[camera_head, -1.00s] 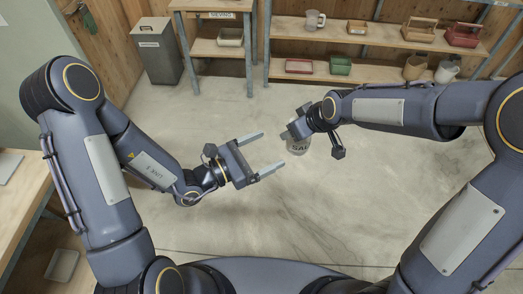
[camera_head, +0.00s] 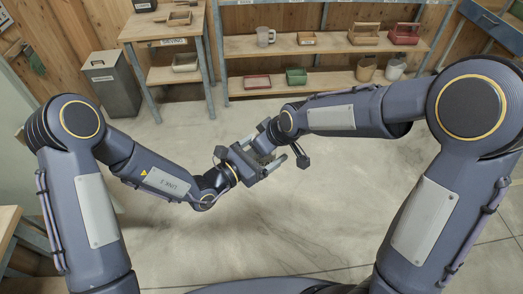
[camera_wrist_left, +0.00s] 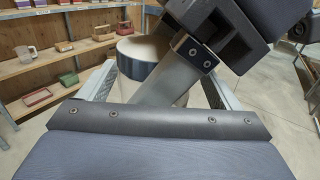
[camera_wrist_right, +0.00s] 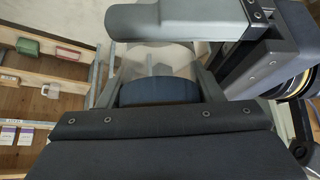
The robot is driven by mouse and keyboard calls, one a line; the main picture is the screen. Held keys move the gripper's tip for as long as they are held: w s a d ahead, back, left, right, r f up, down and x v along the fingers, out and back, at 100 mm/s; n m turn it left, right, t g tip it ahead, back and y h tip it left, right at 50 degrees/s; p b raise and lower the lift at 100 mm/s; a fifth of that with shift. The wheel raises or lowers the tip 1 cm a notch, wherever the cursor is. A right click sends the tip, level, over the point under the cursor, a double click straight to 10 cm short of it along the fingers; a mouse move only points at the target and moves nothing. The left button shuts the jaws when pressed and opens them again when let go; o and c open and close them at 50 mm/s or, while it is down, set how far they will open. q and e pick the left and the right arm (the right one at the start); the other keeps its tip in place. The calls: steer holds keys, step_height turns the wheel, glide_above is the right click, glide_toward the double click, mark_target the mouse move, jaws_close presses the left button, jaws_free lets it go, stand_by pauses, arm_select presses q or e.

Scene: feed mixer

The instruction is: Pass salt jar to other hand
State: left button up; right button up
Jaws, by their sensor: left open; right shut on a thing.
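The salt jar (camera_wrist_right: 158,60) is a clear round jar with a dark blue lid, seen in the right wrist view between the fingers of my right gripper (camera_wrist_right: 158,75), which is shut on it. In the left wrist view, the jar (camera_wrist_left: 142,62) stands between the spread fingers of my left gripper (camera_wrist_left: 155,75), partly covered by a right gripper finger. My left gripper is open and around the jar; I cannot tell whether its fingers touch it. In the head view, the grippers meet at mid-air, left (camera_head: 268,158) and right (camera_head: 264,148), and mostly hide the jar.
A low shelf unit (camera_head: 340,84) at the back holds a clear jug (camera_head: 265,37), baskets and red and green trays. A wooden side table (camera_head: 165,28) and a grey bin (camera_head: 112,85) stand at the back left. The concrete floor below the grippers is clear.

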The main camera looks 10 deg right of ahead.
arm_select(q)
steer(key=shift+s, duration=0.1)
steer(key=c, duration=1)
steer(key=o, duration=0.8)
steer(key=shift+d, duration=0.1)
steer(key=shift+o, duration=1)
